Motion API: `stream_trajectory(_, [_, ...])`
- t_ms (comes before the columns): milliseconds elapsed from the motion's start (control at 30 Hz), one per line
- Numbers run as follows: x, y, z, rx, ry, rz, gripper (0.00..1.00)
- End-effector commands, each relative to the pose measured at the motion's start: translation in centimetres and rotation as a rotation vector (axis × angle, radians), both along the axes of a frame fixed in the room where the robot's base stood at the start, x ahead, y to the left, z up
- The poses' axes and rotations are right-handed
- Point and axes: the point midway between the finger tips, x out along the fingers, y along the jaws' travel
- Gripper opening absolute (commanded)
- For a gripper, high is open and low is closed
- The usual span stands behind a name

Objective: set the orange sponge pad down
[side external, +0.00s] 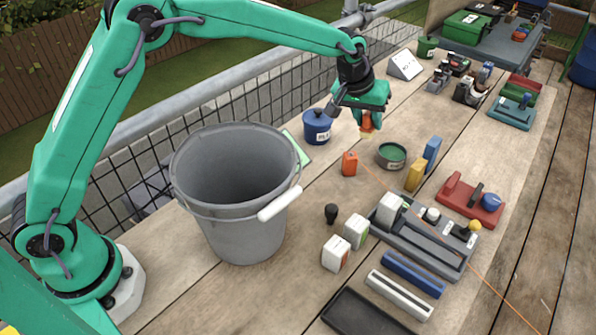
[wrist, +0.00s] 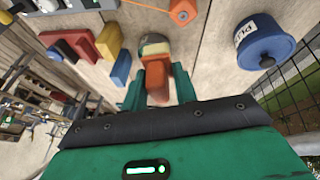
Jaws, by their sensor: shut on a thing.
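The orange sponge pad (side external: 367,122) is in my gripper (side external: 370,112), above the table top, in the side external view. In the wrist view the pad (wrist: 182,84) shows as an orange piece with a paler part beside it, between the green fingers of my gripper (wrist: 165,72). My gripper is shut on it, and the fingers hide part of it. The pad looks clear of the wood, with a gap that is hard to judge.
A blue lidded pot (side external: 317,126) stands left of my gripper. An orange box (side external: 350,163) with a line and a round green tin (side external: 391,155) stand nearer the camera. Yellow (side external: 415,175) and blue (side external: 432,153) blocks are to the right. A grey bucket (side external: 238,225) stands near my base.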

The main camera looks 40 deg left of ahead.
Motion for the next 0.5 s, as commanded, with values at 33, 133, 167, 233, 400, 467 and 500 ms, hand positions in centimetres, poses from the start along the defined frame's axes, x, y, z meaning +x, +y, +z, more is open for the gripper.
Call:
stream_trajectory(33, [-0.3,1.1,0.7,0.000,-0.003,0.013,0.06])
stream_trajectory(133, [-1.2,3.1,1.8,0.001,-0.002,0.038,0.06])
stream_trajectory(167, [-1.5,3.7,2.1,0.001,-0.002,0.046,0.06])
stream_trajectory(233, [-2.3,5.2,2.9,0.003,-0.002,0.064,0.06])
stream_trajectory(400, [-4.5,8.7,4.6,0.005,-0.001,0.109,0.06])
stream_trajectory(467, [-5.4,9.9,5.1,0.006,-0.001,0.126,0.06])
stream_trajectory(500, [-6.0,10.7,5.4,0.008,0.000,0.136,0.06])
